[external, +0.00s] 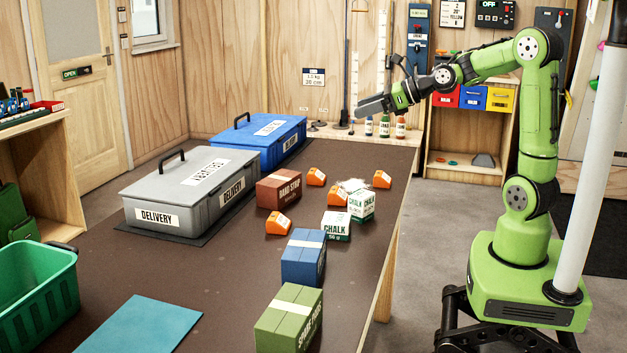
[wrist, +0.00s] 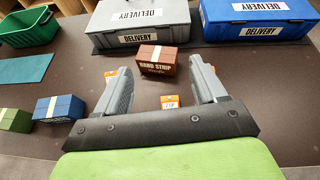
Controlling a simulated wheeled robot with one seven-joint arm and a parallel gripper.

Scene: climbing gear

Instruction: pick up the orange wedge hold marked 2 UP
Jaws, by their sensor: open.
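Several orange wedge holds lie on the dark table in the external view: one behind the brown box (external: 316,177), one at the right (external: 382,179), one at the left front (external: 278,223), and one partly hidden by chalk boxes (external: 338,195). Their marks are too small to read, so I cannot tell which is 2 UP. My gripper (external: 373,106) is raised above the table's far right part, empty and open. In the wrist view, my gripper (wrist: 160,66) shows its two fingers wide apart, with an orange wedge (wrist: 170,102) seen between them. Orange bits show behind both fingers.
The brown band strip box (external: 279,190), chalk boxes (external: 361,205), blue box (external: 303,257) and green box (external: 289,319) crowd the wedges. Grey (external: 191,187) and blue (external: 258,137) delivery cases stand behind. The table's left front is mostly clear around a teal mat (external: 150,326).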

